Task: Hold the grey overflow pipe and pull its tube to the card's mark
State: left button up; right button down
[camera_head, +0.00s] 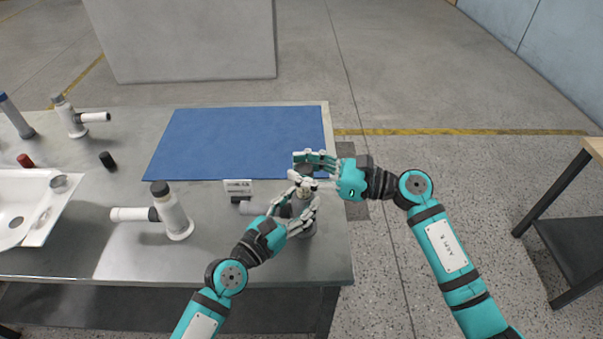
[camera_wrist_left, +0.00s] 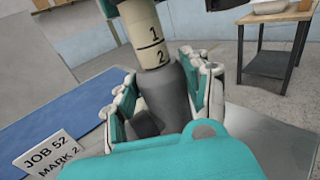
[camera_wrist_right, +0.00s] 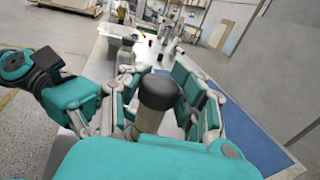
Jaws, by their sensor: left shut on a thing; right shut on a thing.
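The grey overflow pipe (camera_wrist_left: 172,95) stands upright at the table's right end, with its side outlet (camera_head: 258,208) pointing left in the head view. My left gripper (camera_head: 302,210) is shut around its body. The 2 is just above the grey rim; I cannot tell whether a line lies at the rim. My right gripper (camera_head: 306,168) is shut on the tube's dark-capped top (camera_wrist_right: 157,95). The white card (camera_wrist_left: 48,155) reads "JOB 52 MARK 2".
A white pipe with a dark cap (camera_head: 172,213) stands left of my left gripper. Another white pipe (camera_head: 72,120), a red cap (camera_head: 25,160), a black cap (camera_head: 107,160) and a white basin (camera_head: 45,200) are further left. The blue mat (camera_head: 240,140) is clear.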

pick_arm(q)
jog(key=shift+w+a, duration=0.2)
jog(key=shift+a, duration=0.15)
pick_arm(e)
jog(key=shift+w+d, duration=0.1)
jog(key=shift+d, duration=0.1)
jog(key=c, duration=1.4)
grip_release()
jog(key=o, duration=0.5)
pick_arm(q)
jog(key=shift+s+d, duration=0.1)
jog(key=shift+d, duration=0.05)
pick_arm(e)
jog(key=shift+o, duration=0.2)
jog(key=shift+a, duration=0.1)
jog(key=v, duration=1.2)
